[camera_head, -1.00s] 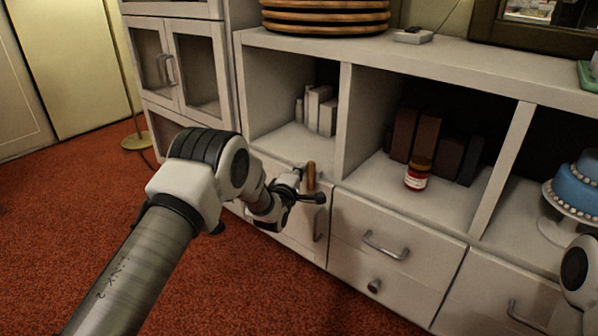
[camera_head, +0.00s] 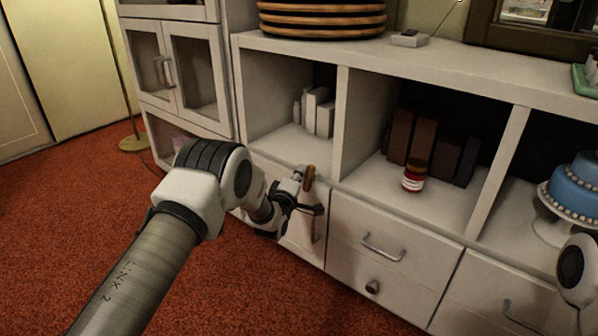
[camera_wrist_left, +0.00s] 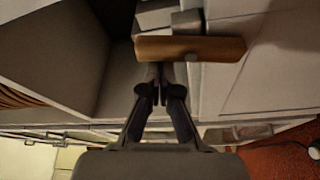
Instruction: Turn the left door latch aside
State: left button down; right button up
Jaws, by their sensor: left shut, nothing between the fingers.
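The left door latch is a brown wooden bar (camera_head: 308,179) at the top of the white cabinet door (camera_head: 308,228), below the left open shelf. In the head view it stands nearly upright, leaning slightly. In the left wrist view the bar (camera_wrist_left: 215,48) lies across the picture on a metal-coloured mount. My left gripper (camera_head: 316,209) is shut and empty, close to the latch and just below it. In the wrist view its closed fingertips (camera_wrist_left: 160,72) reach the bar's lower edge; I cannot tell whether they touch. My right gripper is out of view.
A door handle (camera_head: 316,223) sits below the latch. A blue cake (camera_head: 577,186) is at the right. Red carpet (camera_head: 60,220) lies clear at left.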

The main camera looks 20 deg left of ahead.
pick_arm(q)
jog(key=m, duration=0.2)
jog(key=d+m+t+h, duration=0.1)
jog(key=m, duration=0.1)
jog(key=m+h+p, duration=0.1)
jog(key=m, duration=0.2)
jog(key=shift+s+d+t, duration=0.3)
jog(key=shift+d, duration=0.05)
jog(key=m+h, duration=0.1)
jog(key=m, duration=0.1)
jog(key=d+m+h, duration=0.1)
jog(key=m, duration=0.2)
jog(key=shift+s+f+t, duration=0.15)
jog(key=shift+t, duration=0.15)
jog(key=m, duration=0.1)
jog(key=m+h, duration=0.1)
jog(key=m, duration=0.1)
jog(key=d+m+h, duration=0.1)
jog(key=m, duration=0.1)
jog(key=shift+s+f, duration=0.2)
jog(key=shift+f, duration=0.3)
